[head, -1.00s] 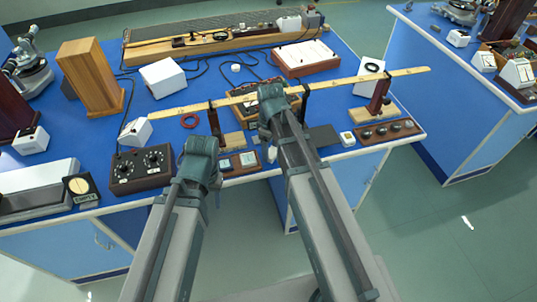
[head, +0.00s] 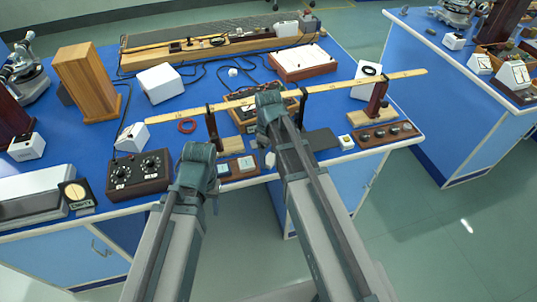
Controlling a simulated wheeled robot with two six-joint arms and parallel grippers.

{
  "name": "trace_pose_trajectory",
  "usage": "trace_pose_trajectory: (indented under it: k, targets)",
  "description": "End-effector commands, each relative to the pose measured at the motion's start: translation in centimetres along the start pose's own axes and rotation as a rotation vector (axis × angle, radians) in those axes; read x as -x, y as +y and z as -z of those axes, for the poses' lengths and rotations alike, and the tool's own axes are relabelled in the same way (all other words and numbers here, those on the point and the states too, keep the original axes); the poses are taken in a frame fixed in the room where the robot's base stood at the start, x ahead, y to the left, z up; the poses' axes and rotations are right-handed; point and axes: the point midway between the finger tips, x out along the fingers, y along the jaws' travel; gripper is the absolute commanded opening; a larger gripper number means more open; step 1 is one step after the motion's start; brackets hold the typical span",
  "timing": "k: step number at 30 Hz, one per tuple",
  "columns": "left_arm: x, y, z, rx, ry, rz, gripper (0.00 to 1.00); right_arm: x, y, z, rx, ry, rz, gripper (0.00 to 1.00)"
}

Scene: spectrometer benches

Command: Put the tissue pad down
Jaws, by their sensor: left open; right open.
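A small white piece (head: 270,159), possibly the tissue pad, shows at the bench's front edge beside my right forearm. It is too small to identify for certain. My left gripper (head: 198,153) is open, over the front edge of the blue bench, just right of the black two-dial box. My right gripper (head: 269,99) is open, further in over the bench, in front of the wooden-framed instrument. The wrists hide most of both sets of jaws. I see no tissue pad held in either.
A long wooden metre rule (head: 340,91) crosses the blue bench (head: 225,88) on upright stands. The black dial box (head: 140,173), a dark mat (head: 322,140) and a wooden strip with knobs (head: 386,134) line the front. A tall wooden block (head: 88,80) stands at left.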

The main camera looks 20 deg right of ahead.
Motion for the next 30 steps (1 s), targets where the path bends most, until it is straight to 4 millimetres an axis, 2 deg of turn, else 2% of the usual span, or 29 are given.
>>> trace_pose_trajectory:
  k: [8,24,30]
  targets:
    - [2.8,-0.3,-0.2,0.0,0.0,0.0,0.5,2.8,0.0,0.0,0.0,0.0,0.0,0.8]
    - [10.9,-1.0,-0.6,0.0,0.0,0.0,0.5,11.0,0.0,0.0,0.0,0.0,0.0,0.8]
    - [12.1,-1.2,-0.7,0.0,0.0,0.0,0.5,12.2,0.0,0.0,0.0,0.0,0.0,0.8]
